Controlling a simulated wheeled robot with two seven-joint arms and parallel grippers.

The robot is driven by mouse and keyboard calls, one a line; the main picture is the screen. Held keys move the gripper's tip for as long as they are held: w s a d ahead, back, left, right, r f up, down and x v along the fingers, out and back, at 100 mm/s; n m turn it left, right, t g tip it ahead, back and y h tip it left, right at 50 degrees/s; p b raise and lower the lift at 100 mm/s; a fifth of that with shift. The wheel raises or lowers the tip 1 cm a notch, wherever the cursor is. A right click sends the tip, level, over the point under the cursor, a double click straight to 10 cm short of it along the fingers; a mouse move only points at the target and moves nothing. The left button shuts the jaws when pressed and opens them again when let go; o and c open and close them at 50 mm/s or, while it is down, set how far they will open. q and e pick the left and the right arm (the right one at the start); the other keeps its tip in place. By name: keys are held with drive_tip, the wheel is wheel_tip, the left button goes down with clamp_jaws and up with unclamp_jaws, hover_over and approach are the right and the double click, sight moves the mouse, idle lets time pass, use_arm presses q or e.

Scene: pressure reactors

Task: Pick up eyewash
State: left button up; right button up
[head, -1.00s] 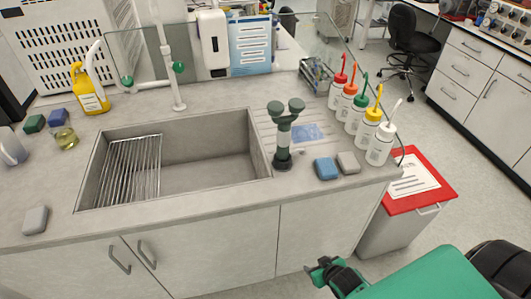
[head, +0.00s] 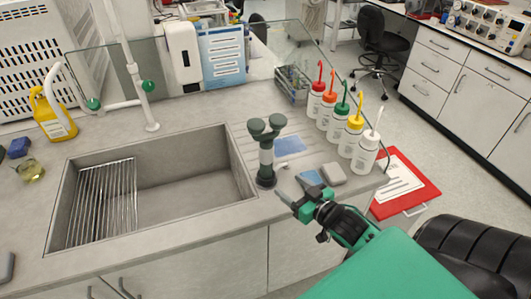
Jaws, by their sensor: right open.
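The eyewash (head: 266,158) stands upright on the counter, just right of the sink. My right gripper (head: 291,187) is at the front edge of the counter, to the right of and in front of the eyewash base. Its jaws are open and empty, pointing toward the eyewash, and appear apart from it. My left gripper is not in view.
A blue sponge (head: 311,178) and a grey sponge (head: 333,173) lie close by my right gripper. Several wash bottles (head: 339,121) stand in a row to the right, along a glass screen. The sink (head: 190,185) with a wire rack is on the left.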

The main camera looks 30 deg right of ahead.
sight(271, 158)
drive_tip(key=shift+n+t+y, duration=0.3)
drive_tip(key=shift+t+y, duration=0.3)
drive_tip(key=shift+t, duration=0.2)
drive_tip(key=w+r, duration=0.1)
drive_tip(key=w, duration=0.2)
drive_tip(key=w+r+p, duration=0.1)
drive_tip(key=w, duration=0.2)
drive_tip(key=w+r, duration=0.1)
drive_tip(key=w, duration=0.2)
drive_tip(key=shift+w+p, duration=0.2)
drive_tip(key=shift+p, duration=0.15)
drive_tip(key=shift+w+p, duration=0.3)
drive_tip(key=shift+w, duration=0.25)
drive_tip(key=shift+w+a+f+p, duration=0.1)
drive_tip(key=shift+w+f+p, duration=0.1)
drive_tip(key=shift+w, duration=0.5)
drive_tip(key=shift+w+a+f+p, duration=0.15)
drive_tip(key=shift+w+p, duration=0.1)
drive_tip(key=shift+w, duration=0.4)
drive_tip(key=shift+w+a+f+p, duration=0.1)
drive_tip(key=shift+w+f+p, duration=0.1)
drive_tip(key=shift+w, duration=0.5)
drive_tip(key=shift+c, duration=0.2)
drive_tip(key=shift+r, duration=0.1)
drive_tip(key=c, duration=0.9)
